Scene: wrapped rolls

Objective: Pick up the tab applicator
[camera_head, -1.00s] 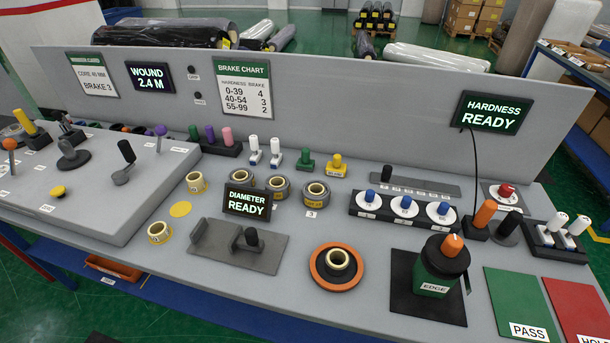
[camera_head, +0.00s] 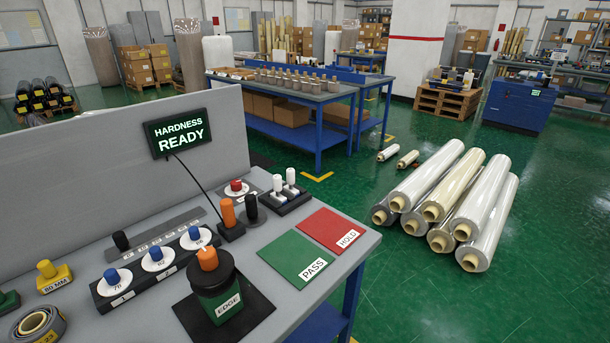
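No thing in view carries a readable tab applicator label, so I cannot tell for certain which it is. A handled tool with an orange grip (camera_head: 229,213) stands upright beside a black-handled one (camera_head: 252,208) on the bench. Two white-handled pieces (camera_head: 284,184) stand in a black holder (camera_head: 289,203) near the bench's far edge. A green block labelled EDGE (camera_head: 225,304) with an orange knob stands on a black mat (camera_head: 257,309). Neither of my grippers is in view.
The green PASS mat (camera_head: 288,252) and red HOLD mat (camera_head: 328,226) lie at the bench's right end. A HARDNESS READY display (camera_head: 180,133) hangs on the grey panel (camera_head: 60,185). Wrapped rolls (camera_head: 487,225) lie on the green floor; open floor (camera_head: 390,290) lies between.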

